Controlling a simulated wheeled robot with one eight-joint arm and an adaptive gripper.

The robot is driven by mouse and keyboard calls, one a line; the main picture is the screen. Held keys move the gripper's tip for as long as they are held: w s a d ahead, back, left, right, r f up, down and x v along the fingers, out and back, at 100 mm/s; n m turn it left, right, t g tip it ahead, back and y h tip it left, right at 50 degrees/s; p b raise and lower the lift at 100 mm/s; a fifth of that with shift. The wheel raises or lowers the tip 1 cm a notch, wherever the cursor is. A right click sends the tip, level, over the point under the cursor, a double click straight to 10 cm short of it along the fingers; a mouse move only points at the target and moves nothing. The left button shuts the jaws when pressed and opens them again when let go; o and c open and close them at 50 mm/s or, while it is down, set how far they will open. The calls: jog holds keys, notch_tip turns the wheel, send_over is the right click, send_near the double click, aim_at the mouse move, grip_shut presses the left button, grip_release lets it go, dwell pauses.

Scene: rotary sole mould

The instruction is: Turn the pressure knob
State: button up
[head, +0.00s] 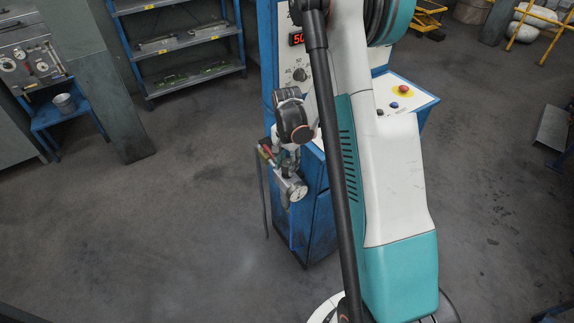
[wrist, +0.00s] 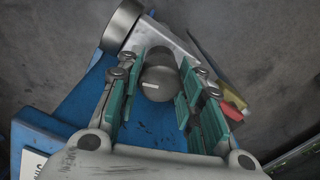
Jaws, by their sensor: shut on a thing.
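The pressure knob (wrist: 158,80) is a dark grey round knob with a white index mark, in the middle of the wrist view. My gripper (wrist: 161,92) has its green-padded fingers on both sides of the knob and is shut on it. In the head view my gripper (head: 287,157) points down at the valve assembly on the left side of the blue machine. There the fingers and wrist hide the knob. A round gauge with a white face (head: 297,191) sits just below the gripper; its grey casing (wrist: 123,27) shows at the top of the wrist view.
A red handle (wrist: 232,111) lies right of the fingers. The blue machine cabinet (head: 300,225) stands behind, with a panel dial (head: 300,74) and a red button (head: 403,89). Blue shelves (head: 185,50) stand at the back left. The floor in front is clear.

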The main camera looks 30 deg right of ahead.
aim_at(287, 161)
jog(key=shift+n, duration=0.6)
jog(key=shift+b, duration=0.3)
jog(key=o, duration=1.1)
jog(key=shift+c, duration=0.2)
notch_tip(287, 161, up, 12)
